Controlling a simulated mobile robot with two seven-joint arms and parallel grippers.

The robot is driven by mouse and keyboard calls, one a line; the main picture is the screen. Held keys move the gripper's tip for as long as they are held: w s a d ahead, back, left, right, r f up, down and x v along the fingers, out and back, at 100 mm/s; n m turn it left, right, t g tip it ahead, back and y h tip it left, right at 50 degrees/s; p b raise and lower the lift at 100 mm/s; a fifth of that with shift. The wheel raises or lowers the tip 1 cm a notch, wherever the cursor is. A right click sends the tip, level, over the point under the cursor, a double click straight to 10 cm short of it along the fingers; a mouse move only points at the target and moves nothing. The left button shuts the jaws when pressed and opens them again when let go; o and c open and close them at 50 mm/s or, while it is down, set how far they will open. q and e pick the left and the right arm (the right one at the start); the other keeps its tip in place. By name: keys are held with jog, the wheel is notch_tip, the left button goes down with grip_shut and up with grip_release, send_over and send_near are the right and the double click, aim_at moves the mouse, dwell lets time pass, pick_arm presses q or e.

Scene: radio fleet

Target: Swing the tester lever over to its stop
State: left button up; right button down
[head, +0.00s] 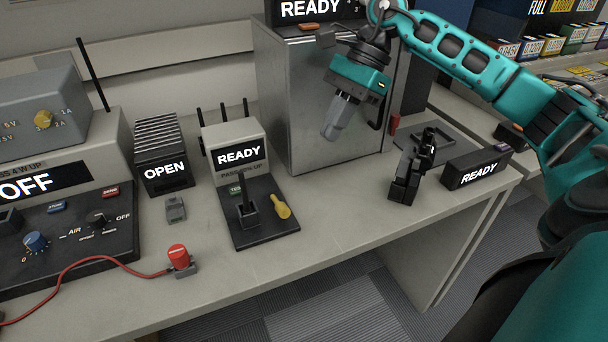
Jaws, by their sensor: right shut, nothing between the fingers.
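The tester (238,136) stands on the bench left of centre, its sign reading READY. On its dark base plate (262,235) a lever with a yellow handle (282,208) leans at the right, and a black upright post in a square socket (249,212) stands to its left. A green button labelled TEST sits behind the post. My right gripper (331,133) is shut and empty, pointing down, above and to the right of the lever, in front of a steel cabinet. It is clear of the lever. My left gripper does not show.
The steel cabinet (290,100) rises behind. A black radio-like item (405,178) and a READY sign box (477,168) stand at the right. An OPEN box (161,155), a red-capped plug (179,257) and a power supply marked OFF (60,155) are at the left. Bench is clear between tester and black item.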

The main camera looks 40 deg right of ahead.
send_near(279, 205)
jog(key=f, duration=0.1)
jog(key=d+f, duration=0.1)
jog(key=f, duration=0.2)
jog(key=shift+s+d+b, duration=0.2)
jog(key=shift+s+b, duration=0.1)
jog(key=shift+s, duration=0.05)
jog(key=shift+a+f, duration=0.25)
jog(key=shift+a, duration=0.3)
jog(key=shift+a+f, duration=0.3)
jog(key=shift+a, duration=0.25)
jog(key=shift+a+f, duration=0.35)
jog(key=shift+a, duration=0.15)
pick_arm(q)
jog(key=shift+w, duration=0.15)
pick_arm(e)
jog(key=shift+w+a, duration=0.1)
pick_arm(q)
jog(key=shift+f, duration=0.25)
pick_arm(e)
jog(key=shift+f, duration=0.1)
